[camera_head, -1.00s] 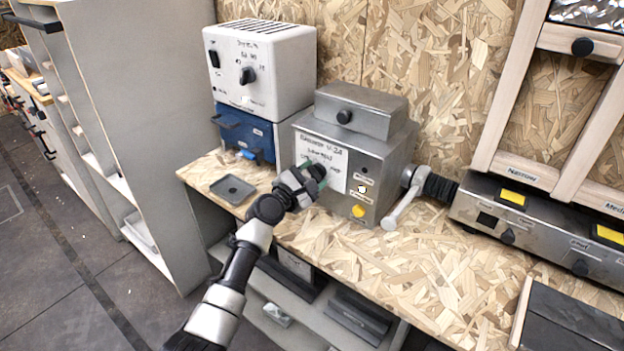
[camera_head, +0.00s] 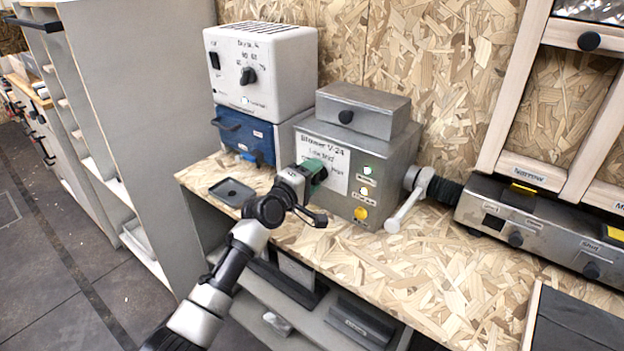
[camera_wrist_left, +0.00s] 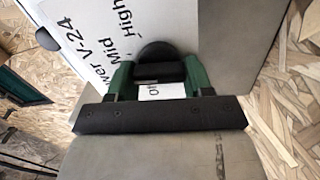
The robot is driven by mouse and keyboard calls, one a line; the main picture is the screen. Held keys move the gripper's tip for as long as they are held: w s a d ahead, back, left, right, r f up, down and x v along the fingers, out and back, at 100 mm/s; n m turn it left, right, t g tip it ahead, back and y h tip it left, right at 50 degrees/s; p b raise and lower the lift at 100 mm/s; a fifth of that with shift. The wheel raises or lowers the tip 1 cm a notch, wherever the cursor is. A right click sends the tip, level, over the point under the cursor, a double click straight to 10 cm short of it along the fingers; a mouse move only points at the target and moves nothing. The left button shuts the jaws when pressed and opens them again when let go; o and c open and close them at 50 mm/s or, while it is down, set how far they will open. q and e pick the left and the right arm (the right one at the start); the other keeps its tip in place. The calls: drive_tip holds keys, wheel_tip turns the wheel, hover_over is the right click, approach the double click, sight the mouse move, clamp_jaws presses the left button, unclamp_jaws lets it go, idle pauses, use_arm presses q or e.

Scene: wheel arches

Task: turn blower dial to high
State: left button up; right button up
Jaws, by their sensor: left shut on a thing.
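The blower is a grey metal box (camera_head: 392,160) marked Blower V-24, standing on the chipboard bench. Its white label, with Mid, High and part of Off readable in the left wrist view, surrounds a black dial (camera_wrist_left: 155,52). My left gripper (camera_head: 318,172) has green fingers and is shut on the dial at the blower's front. In the left wrist view the fingers (camera_wrist_left: 160,80) sit either side of the dial's black grip. In the head view the gripper hides the dial. Two white lights (camera_head: 367,170) and a yellow button (camera_head: 361,213) show right of the label.
A white box with a dial (camera_head: 285,70) stands on a blue unit (camera_head: 235,135) to the left. A small dark tray (camera_head: 231,191) lies on the bench. A grey lever (camera_head: 405,208) and black hose (camera_head: 444,190) are right of the blower. Bench (camera_head: 400,270) in front is clear.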

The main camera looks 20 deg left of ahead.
use_arm(q)
drive_tip(key=m, duration=0.3)
drive_tip(key=shift+m+b, duration=0.3)
drive_tip(key=shift+m, duration=0.1)
drive_tip(key=m, duration=0.2)
drive_tip(key=shift+d+m, duration=0.1)
drive_tip(key=shift+m, duration=0.3)
drive_tip(key=shift+s+r+m, duration=0.1)
drive_tip(key=shift+r+m, duration=0.05)
drive_tip(key=shift+m, duration=1.05)
drive_tip(key=shift+d+m, duration=0.1)
drive_tip(key=shift+m, duration=1.4)
drive_tip(key=o, duration=0.9)
drive_tip(key=shift+o, duration=0.2)
drive_tip(key=v, duration=1)
drive_tip(key=shift+s+p, duration=0.3)
drive_tip(key=shift+s, duration=0.1)
drive_tip(key=shift+r, duration=0.1)
